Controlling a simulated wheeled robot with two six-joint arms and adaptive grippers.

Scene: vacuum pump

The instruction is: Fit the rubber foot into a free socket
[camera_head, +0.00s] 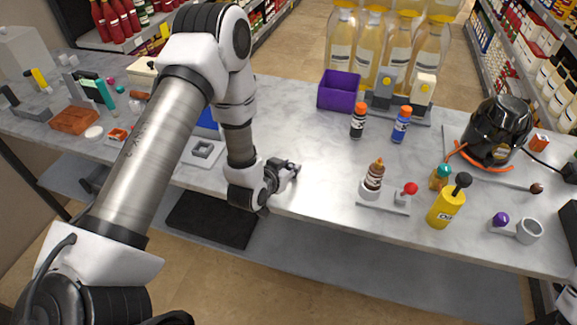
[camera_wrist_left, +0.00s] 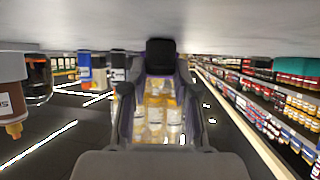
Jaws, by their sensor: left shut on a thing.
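In the left wrist view my left gripper (camera_wrist_left: 160,75) is shut on a small black block, which looks like the rubber foot (camera_wrist_left: 160,53). The foot sits between the fingertips, close to the tabletop; whether it touches the table I cannot tell. In the head view the foot is too small to make out. A black dome-shaped pump (camera_head: 497,130) stands on a grey plate at the right. No socket for the foot can be told with certainty.
The square grey holder (camera_head: 203,150) lies left of the gripper. A yellow oil bottle (camera_head: 446,205), purple bin (camera_head: 339,91) and two small bottles stand around. The table is clear right behind the gripper.

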